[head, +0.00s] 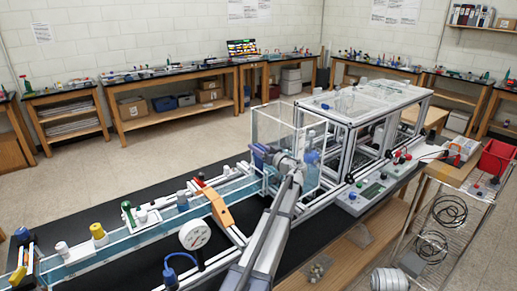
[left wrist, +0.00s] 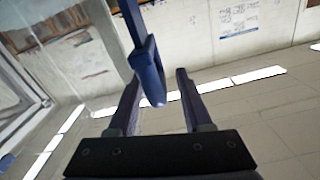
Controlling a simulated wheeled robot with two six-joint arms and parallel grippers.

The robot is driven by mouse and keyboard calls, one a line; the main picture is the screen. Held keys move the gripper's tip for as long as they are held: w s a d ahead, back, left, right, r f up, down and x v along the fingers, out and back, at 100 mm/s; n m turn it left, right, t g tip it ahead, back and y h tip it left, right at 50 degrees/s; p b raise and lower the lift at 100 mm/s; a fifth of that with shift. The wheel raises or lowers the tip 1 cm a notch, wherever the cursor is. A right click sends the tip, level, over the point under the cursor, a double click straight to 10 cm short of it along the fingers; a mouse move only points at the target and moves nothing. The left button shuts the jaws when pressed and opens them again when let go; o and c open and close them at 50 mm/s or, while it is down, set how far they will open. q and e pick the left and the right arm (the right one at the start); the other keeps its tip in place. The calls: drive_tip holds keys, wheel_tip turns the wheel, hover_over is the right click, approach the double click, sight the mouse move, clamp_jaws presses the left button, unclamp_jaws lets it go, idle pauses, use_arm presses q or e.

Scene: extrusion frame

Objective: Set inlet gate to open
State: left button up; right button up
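My left gripper (head: 262,153) is at the clear-walled tank (head: 272,122) at the far end of the water channel. In the left wrist view its two dark fingers (left wrist: 158,78) stand apart. A blue lever-like piece with a flat end (left wrist: 148,68) shows between and beyond them, probably the inlet gate handle. It appears in line with the gap; I cannot tell if a finger touches it. In the head view, my arm and the tank panels make the gate and its setting hard to see. My right gripper is not in view.
The water channel (head: 150,222) runs left with an orange bridge piece (head: 215,207) and a white dial (head: 194,235) beside it. An aluminium extrusion frame (head: 345,118) stands right of the tank. A control panel (head: 365,193) lies in front of it. Open floor (head: 150,150) lies behind.

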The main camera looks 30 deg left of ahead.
use_arm(q)
drive_tip(key=v, duration=0.8)
drive_tip(key=shift+a, duration=0.1)
idle(0.4)
drive_tip(key=s+d+f+m+g+h, duration=0.3)
drive_tip(key=s+d+f+m+h, duration=0.45)
drive_tip(key=s+d+f, duration=1.05)
drive_tip(key=s+d+f+m+g+h, duration=0.2)
drive_tip(key=s+d+m+h, duration=0.2)
drive_tip(key=s+d, duration=0.4)
drive_tip(key=s+d+f+m+g+h, duration=0.2)
drive_tip(key=s+d+m+h, duration=0.1)
drive_tip(key=s+d, duration=0.6)
drive_tip(key=shift+d+m+h, duration=0.35)
drive_tip(key=shift+d+h, duration=0.1)
drive_tip(key=shift+d, duration=0.4)
drive_tip(key=shift+s, duration=0.1)
